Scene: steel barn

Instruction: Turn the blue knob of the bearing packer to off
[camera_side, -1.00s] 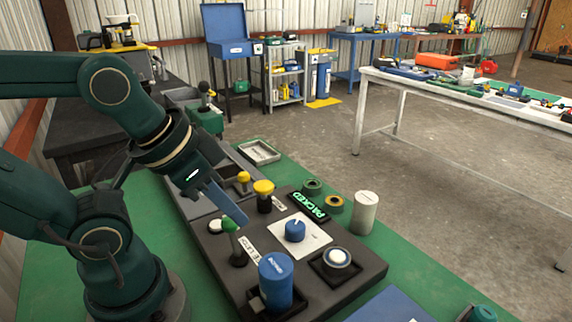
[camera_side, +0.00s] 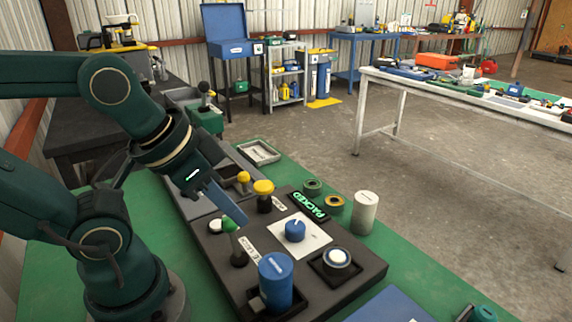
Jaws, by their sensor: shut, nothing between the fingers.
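The blue knob (camera_side: 295,230) sits on a white square plate (camera_side: 313,240) on the dark panel of the bearing packer (camera_side: 365,268). A small light mark shows on top of the knob, but its setting is too small to read. My gripper (camera_side: 243,221) is shut and empty. Its blue-grey fingers point down and to the right, above the panel, left of the knob and apart from it in the picture. The green-topped lever (camera_side: 230,226) stands just beside the fingertips. A sign reading PACKED (camera_side: 310,207) is lit green behind the knob.
A tall blue cylinder (camera_side: 276,280) stands in front of the knob, and a round white-topped button (camera_side: 337,258) sits to its right. A pale cylinder (camera_side: 364,213) and two rings stand on the green bench (camera_side: 420,290) beyond the panel.

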